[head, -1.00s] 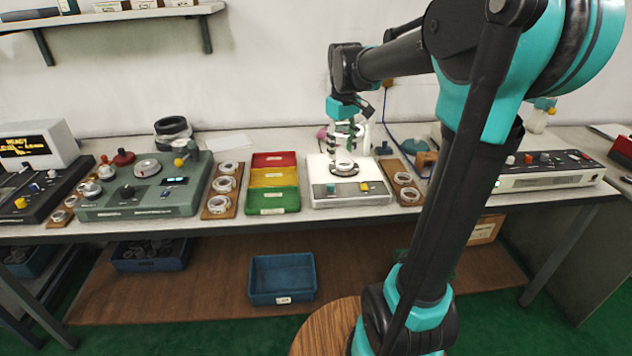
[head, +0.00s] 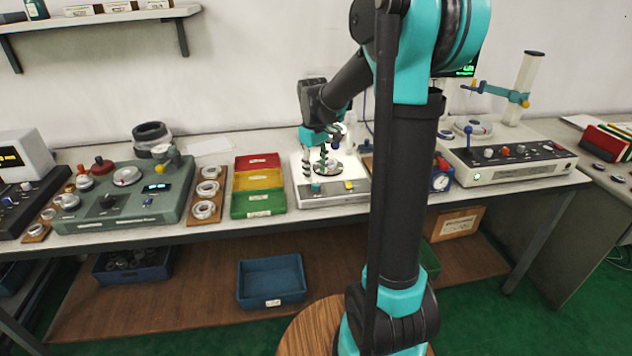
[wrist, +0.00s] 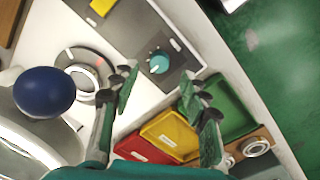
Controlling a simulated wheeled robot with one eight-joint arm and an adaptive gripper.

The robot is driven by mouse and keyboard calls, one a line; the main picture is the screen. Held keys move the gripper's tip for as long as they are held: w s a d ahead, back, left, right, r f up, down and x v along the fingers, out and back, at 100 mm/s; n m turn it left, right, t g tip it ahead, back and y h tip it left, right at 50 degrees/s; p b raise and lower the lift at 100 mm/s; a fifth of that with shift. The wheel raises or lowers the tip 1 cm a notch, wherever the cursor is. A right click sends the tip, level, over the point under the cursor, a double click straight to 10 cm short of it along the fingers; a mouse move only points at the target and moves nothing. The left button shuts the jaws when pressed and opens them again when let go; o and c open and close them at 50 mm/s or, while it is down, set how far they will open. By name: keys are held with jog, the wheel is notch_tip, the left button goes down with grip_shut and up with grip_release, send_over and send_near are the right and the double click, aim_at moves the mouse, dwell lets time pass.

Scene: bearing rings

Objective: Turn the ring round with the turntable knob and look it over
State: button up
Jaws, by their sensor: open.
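The white turntable unit (head: 362,200) stands on the bench, with a teal knob (head: 316,187) and a yellow button (head: 349,185) on its grey front panel. In the wrist view the teal knob (wrist: 159,63) lies in the gap ahead of my open fingers, apart from both. My gripper (head: 316,168) points down over the front left of the unit; it also shows in the wrist view (wrist: 159,76). A pale ring (wrist: 87,77) lies on the dark turntable plate, left of my left finger in the wrist view. My fingers partly cover the plate in the head view.
Red, yellow and green trays (head: 259,203) stand just left of the unit. A board of rings (head: 207,188) lies beyond them. A dark blue ball (wrist: 44,92) is close to the camera, by the turntable. A grey-white instrument (head: 510,165) stands to the right.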

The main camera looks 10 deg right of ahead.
aim_at(316, 184)
jog(key=shift+d+f, duration=0.1)
jog(key=shift+f, duration=2.2)
grip_shut()
